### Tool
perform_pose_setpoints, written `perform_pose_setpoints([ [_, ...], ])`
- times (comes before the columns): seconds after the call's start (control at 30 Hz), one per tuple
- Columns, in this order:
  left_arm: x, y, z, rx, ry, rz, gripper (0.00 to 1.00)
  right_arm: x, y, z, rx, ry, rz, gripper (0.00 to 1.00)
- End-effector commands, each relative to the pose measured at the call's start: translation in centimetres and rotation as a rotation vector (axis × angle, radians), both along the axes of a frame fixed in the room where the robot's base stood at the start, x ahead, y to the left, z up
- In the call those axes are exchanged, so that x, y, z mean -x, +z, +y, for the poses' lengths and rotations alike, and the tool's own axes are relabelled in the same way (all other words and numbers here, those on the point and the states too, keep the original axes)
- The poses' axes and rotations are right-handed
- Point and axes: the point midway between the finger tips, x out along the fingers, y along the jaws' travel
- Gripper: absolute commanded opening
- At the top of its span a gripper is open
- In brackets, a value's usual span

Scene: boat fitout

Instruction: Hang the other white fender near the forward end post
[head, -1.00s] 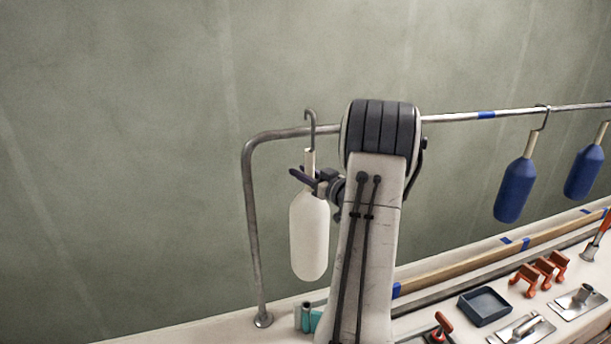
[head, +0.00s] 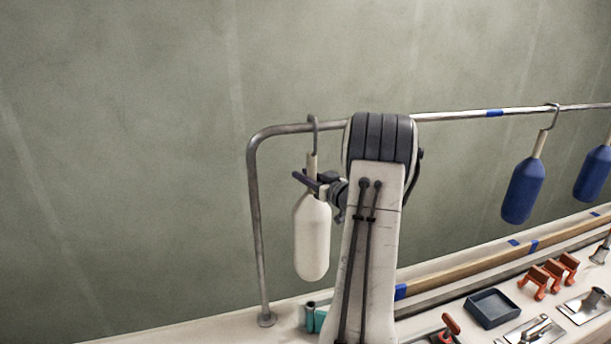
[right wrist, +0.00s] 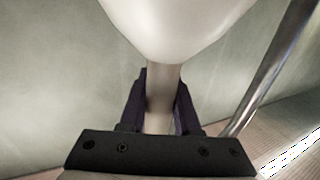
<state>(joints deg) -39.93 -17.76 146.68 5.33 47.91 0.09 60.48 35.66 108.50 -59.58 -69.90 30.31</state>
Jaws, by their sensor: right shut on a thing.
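The white fender (head: 312,240) hangs upright beside the forward end post (head: 256,225), at the left end of the metal rail (head: 455,115). Its hook (head: 315,135) is at the rail's height and appears to be over it; I cannot tell whether it bears on the rail. My right gripper (head: 308,181) is shut on the fender's pale neck, just above the white body. The right wrist view shows both fingers (right wrist: 161,105) on either side of the neck, with the white body (right wrist: 175,25) beyond. My left gripper is not in view.
Two blue fenders (head: 523,190) (head: 596,173) hang farther right on the rail. Below are a dark tray (head: 492,308), orange clamps (head: 548,275), metal trowels (head: 535,333) and a teal object (head: 316,318). My right arm covers part of the rail.

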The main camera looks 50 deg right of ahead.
Motion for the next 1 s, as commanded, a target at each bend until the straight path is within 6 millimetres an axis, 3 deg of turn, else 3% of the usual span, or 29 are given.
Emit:
perform_pose_setpoints([
  [0.23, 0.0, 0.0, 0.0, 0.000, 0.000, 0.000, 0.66, 0.0, 0.2, 0.0, 0.002, 0.000, -0.004, 0.00],
  [0.27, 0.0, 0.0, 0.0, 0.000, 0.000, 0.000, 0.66, 0.0, 0.2, 0.0, 0.002, 0.000, -0.004, 0.35],
  [0.33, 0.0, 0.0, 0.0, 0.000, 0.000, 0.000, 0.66, 0.0, 0.2, 0.0, 0.002, 0.001, -0.004, 0.61],
  [0.37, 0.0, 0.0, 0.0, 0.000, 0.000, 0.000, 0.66, 0.0, 0.2, 0.0, 0.002, 0.001, -0.004, 0.66],
  [0.73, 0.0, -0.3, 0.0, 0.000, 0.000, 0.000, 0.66, 0.5, -0.2, 0.0, -0.001, -0.002, 0.001, 0.66],
  [1.0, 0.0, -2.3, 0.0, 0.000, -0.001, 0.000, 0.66, 5.1, -0.3, 0.4, 0.001, -0.005, -0.001, 0.66],
])
